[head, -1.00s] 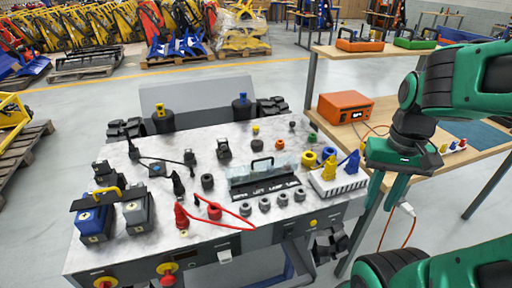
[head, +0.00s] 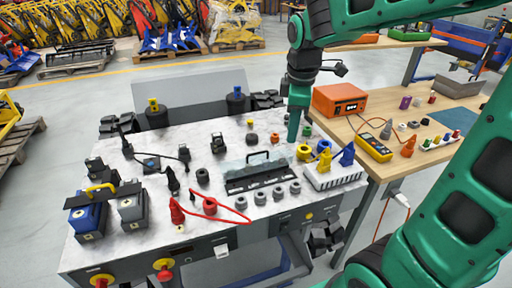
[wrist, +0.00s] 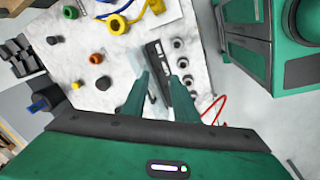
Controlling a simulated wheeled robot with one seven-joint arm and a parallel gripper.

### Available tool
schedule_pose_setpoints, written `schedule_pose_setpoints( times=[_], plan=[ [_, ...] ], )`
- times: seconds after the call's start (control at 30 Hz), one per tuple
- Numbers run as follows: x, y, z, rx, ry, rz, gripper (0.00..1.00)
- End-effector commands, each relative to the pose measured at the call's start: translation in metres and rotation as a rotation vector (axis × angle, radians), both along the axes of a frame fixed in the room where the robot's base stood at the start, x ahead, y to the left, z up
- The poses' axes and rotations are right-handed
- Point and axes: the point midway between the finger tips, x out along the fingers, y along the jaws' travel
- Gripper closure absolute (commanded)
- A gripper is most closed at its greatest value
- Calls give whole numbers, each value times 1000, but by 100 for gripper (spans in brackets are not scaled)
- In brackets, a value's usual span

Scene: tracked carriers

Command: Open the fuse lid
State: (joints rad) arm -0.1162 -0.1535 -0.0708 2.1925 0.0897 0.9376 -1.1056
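The fuse lid (head: 238,167) is a clear cover with a black handle (head: 257,156), on the black fuse holder (head: 262,183) in the middle of the marbled top. In the wrist view, the two green fingers of my gripper (wrist: 161,78) are spread with nothing visibly held. The fuse holder (wrist: 155,60) lies beyond the fingertips there, and the fingers partly hide the lid.
Several grey knobs (head: 278,192) line the front of the holder. A white ribbed block (head: 335,178) with yellow and blue plugs stands right of it. A red cable (head: 232,212) lies in front on the left. A wooden bench (head: 400,150) carries an orange box (head: 340,100).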

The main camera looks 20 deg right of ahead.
Motion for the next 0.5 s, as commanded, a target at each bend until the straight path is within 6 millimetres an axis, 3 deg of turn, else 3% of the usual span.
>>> schedule_pose_setpoints(
  times=[0.1, 0.2, 0.37, 0.5],
  plan=[
    [32, 38, 2, -26, -16, 259, 74],
    [47, 59, 3, -42, -28, 403, 74],
    [56, 72, 0, -51, -34, 491, 74],
    [58, 71, -15, -51, -32, 494, 74]
  ],
)
